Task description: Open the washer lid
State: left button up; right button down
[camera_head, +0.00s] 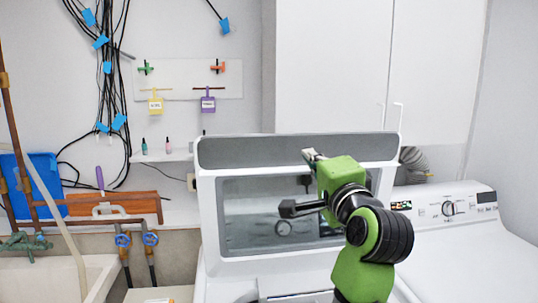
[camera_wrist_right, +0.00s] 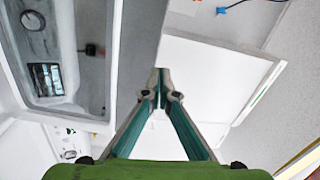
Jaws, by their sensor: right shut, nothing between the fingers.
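The white washer (camera_head: 207,285) stands at the lower centre of the head view. Its lid (camera_head: 207,215) stands raised, with a large window (camera_head: 250,205) through which a dial shows. The lid's frame and window also show at the left of the right wrist view (camera_wrist_right: 115,60). My right gripper (camera_head: 309,154) is in front of the raised lid near its upper part, pointing up. In the wrist view its fingers (camera_wrist_right: 160,90) meet at the tips with nothing between them. My arm hides part of the lid's right side. My left gripper is not in view.
A second white machine (camera_head: 470,240) with a knob stands at the right. White cabinets (camera_head: 335,65) hang above the washer. A sink (camera_head: 100,275), pipes and a blue bin (camera_head: 40,185) are at the left.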

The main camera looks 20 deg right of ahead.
jog(key=s+m, duration=0.1)
jog(key=m, duration=0.1)
jog(key=h+p, duration=0.1)
jog(key=p, duration=0.4)
send_near(301, 134)
jog(key=w, duration=0.4)
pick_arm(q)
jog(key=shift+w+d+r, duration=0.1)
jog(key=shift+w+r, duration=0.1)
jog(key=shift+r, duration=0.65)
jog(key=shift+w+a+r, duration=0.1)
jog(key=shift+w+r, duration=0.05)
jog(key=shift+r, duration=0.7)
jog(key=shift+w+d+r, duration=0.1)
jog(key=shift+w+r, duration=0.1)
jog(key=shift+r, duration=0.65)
pick_arm(e)
jog(key=shift+x, duration=0.9)
jog(key=shift+s+r, duration=0.1)
jog(key=shift+r, duration=0.15)
